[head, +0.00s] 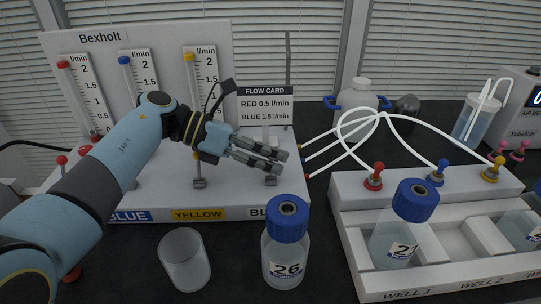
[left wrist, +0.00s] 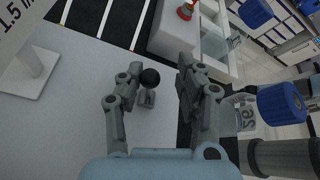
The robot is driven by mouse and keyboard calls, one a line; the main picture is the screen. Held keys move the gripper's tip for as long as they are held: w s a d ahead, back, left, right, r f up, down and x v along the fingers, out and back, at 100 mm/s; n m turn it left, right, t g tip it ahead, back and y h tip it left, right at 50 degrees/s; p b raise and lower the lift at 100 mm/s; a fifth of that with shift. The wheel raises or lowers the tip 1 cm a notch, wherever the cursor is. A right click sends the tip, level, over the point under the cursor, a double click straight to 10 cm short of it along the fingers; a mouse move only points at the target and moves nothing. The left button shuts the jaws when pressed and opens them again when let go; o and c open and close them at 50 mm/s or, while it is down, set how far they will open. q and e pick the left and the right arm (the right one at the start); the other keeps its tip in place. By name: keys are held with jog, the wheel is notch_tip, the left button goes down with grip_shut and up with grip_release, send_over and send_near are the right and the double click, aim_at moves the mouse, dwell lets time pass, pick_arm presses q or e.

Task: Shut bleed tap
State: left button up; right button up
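My left gripper (head: 280,160) reaches over the white flow panel base (head: 232,195) at its right end. In the left wrist view the left gripper (left wrist: 160,70) is open, one finger on each side of a tap with a black ball knob (left wrist: 150,78) on a small grey foot (left wrist: 147,98). The knob is closer to the left finger; I cannot tell whether they touch. In the head view the fingers hide the knob, and the grey foot (head: 270,181) shows below them. A label starting "BL" (head: 258,212) below it is partly hidden by a bottle. My right gripper is not in view.
A blue-capped bottle marked 26 (head: 286,250) and an empty clear beaker (head: 185,260) stand in front of the panel. The flow card (head: 265,105) stands behind the gripper. At right are a white well rack (head: 350,240) and the red (head: 373,178), blue and yellow valves.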

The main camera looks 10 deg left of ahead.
pick_arm(q)
jog(key=shift+o, duration=0.3)
jog(key=shift+d, duration=0.2)
jog(key=v, duration=1.2)
